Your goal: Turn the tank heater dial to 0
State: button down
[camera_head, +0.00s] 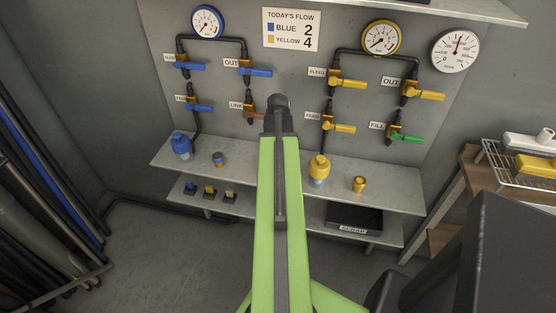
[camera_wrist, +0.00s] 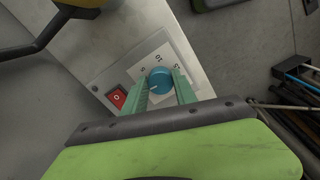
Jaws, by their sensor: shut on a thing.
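In the wrist view, a round teal-blue dial (camera_wrist: 160,84) sits on a white scale plate (camera_wrist: 146,58) on a pale grey box (camera_wrist: 150,22). Small numbers stand around the dial, partly hidden by my fingers and too small to read surely. A light mark shows on the dial, but I cannot tell which number it points to. My gripper (camera_wrist: 160,77) has its two green fingers on either side of the dial and is shut on it. In the head view my raised green arm points to the wall panel; the dial and gripper do not show there.
A red rocker switch (camera_wrist: 117,97) lies just left of the dial. In the head view, a panel (camera_head: 240,100) carries pipes, gauges and several blue, yellow and green valve levers. A shelf (camera_head: 385,180) below holds fittings. A wire rack (camera_head: 515,165) stands at right.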

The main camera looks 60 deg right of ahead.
jog(key=shift+w+n, duration=0.1)
jog(key=shift+n, duration=0.6)
jog(key=c, duration=1)
grip_release()
jog(key=shift+r, duration=0.1)
notch_tip(320, 180, up, 17)
jog(key=p, duration=1.7)
